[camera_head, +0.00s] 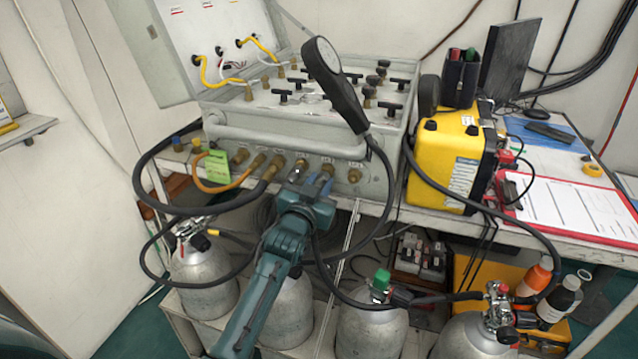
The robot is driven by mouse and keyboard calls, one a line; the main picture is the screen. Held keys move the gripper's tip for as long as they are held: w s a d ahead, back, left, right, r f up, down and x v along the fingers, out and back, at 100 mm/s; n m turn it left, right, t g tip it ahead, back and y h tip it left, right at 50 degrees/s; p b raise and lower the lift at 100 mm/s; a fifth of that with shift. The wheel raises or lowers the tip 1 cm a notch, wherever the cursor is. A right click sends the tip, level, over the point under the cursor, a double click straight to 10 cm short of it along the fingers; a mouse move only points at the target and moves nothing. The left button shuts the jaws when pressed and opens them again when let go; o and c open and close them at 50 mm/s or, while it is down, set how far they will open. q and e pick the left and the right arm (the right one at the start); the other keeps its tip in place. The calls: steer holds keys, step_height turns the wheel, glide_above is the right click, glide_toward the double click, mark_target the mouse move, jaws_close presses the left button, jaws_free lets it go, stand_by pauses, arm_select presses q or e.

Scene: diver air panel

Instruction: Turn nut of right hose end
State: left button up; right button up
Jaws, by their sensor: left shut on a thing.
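The grey air panel (230,140) has a row of brass fittings along its lower front. My left gripper (312,184) is up against this row, right of the middle, and is shut on what looks like the nut of the right hose end. The gripper hides most of that nut, so I cannot tell how it is seated. A black hose (318,248) hangs down just behind and right of the gripper. A brass fitting (354,175) to the right of the gripper has no hose on it. The left black hose (205,209) meets the row left of the gripper. My right gripper is not in view.
A yellow case (446,160) and a red clipboard (575,208) are to the right. Silver cylinders (372,328) stand below the bench, with hoses looping between them.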

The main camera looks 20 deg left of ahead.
arm_select(q)
steer(key=shift+m+p, duration=0.35)
steer(key=shift+m, duration=0.85)
steer(key=shift+d+m, duration=0.1)
steer(key=shift+m, duration=0.7)
steer(key=m, duration=0.4)
steer(key=shift+f+y, duration=0.15)
steer(key=shift+y, duration=0.25)
steer(key=m, duration=0.3)
steer(key=shift+f+b, duration=0.1)
steer(key=shift+b, duration=0.3)
steer(key=m+b, duration=0.1)
steer(key=m, duration=0.4)
steer(key=shift+f+t, duration=0.15)
steer(key=shift+t, duration=0.15)
steer(key=m, duration=0.4)
steer(key=shift+f+m, duration=0.1)
steer(key=shift+m, duration=0.5)
